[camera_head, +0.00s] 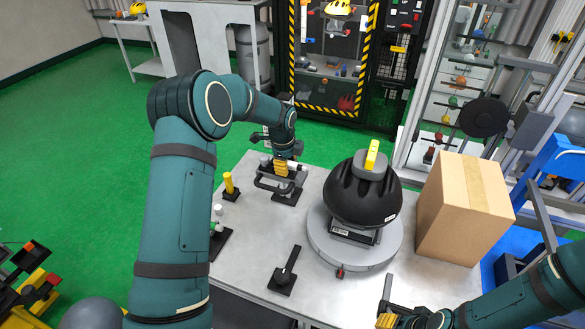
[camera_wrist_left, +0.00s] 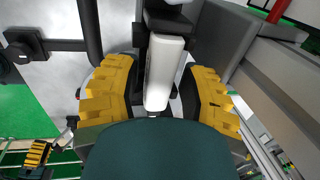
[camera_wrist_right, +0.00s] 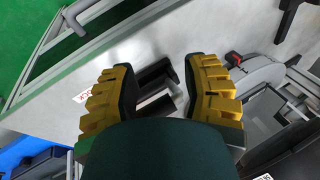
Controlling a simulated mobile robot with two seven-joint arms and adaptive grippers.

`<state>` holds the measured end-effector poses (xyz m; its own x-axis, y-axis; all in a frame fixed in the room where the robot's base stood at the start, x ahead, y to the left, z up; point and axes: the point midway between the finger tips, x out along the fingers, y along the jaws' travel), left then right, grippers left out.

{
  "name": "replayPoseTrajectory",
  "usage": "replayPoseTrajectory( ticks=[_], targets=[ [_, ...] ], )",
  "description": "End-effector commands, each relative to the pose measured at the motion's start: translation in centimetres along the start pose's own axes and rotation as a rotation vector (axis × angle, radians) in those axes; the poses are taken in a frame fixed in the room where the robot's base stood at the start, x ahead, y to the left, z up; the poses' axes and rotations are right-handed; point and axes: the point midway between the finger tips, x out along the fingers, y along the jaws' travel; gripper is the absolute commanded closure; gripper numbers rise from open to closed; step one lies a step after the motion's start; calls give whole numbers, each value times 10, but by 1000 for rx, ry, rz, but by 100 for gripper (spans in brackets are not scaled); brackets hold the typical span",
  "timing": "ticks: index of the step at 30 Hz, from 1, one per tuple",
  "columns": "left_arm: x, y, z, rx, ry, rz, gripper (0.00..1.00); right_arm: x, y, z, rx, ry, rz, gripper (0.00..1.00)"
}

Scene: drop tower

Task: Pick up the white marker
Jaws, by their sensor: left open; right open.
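The white marker (camera_wrist_left: 163,70) shows in the left wrist view between the two yellow-padded fingers of my left gripper (camera_wrist_left: 158,95). The fingers are open, with a gap visible on either side of it. In the head view my left gripper (camera_head: 281,168) is at the back of the grey table, over a dark fixture, where a small white end of the marker (camera_head: 297,165) shows beside it. My right gripper (camera_head: 387,320) is at the table's front edge, partly cut off in the head view. In the right wrist view it (camera_wrist_right: 160,92) is open and empty.
A black dome-shaped device (camera_head: 362,195) stands on a round grey base (camera_head: 322,240). A cardboard box (camera_head: 450,225) is to its right. A yellow cylinder (camera_head: 229,184) stands left of my left gripper. A dark fixture (camera_head: 285,277) lies near the front. The table (camera_head: 245,265) is bare around it.

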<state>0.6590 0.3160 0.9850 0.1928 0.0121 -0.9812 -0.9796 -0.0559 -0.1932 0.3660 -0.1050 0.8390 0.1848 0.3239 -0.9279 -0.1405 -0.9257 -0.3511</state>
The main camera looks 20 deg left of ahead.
Motion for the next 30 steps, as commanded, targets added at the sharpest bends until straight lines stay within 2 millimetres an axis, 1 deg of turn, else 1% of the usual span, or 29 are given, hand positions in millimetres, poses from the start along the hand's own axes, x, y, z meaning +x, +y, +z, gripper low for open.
replayPoseTrajectory(
  ticks=[5, 6, 8, 9, 10, 23, 26, 30],
  targets=[
    [-1, 0, 1, 0, 0, -1, 58, -1, -1, 0, -1, 0, 0, 53],
    [-1, 0, 1, 0, 0, -1, 55, -1, -1, 0, -1, 0, -1, 53],
    [-1, 0, 0, 0, 0, -1, 77, -1, -1, 0, -1, 0, -1, 53],
    [-1, 0, 0, 0, 0, -1, 91, -1, -1, 0, -1, 0, -1, 53],
    [-1, 0, 0, 0, 0, -1, 100, -1, -1, 0, -1, 0, -1, 53],
    [-1, 0, 0, 0, 1, 0, 100, -1, -1, 0, -1, 0, -1, 53],
    [-6, -2, 0, 0, 1, -2, 100, -1, -1, 0, -1, 0, -1, 53],
    [-19, -5, -1, 1, 1, -4, 100, -1, -1, 0, -1, 0, -1, 53]
  ],
)
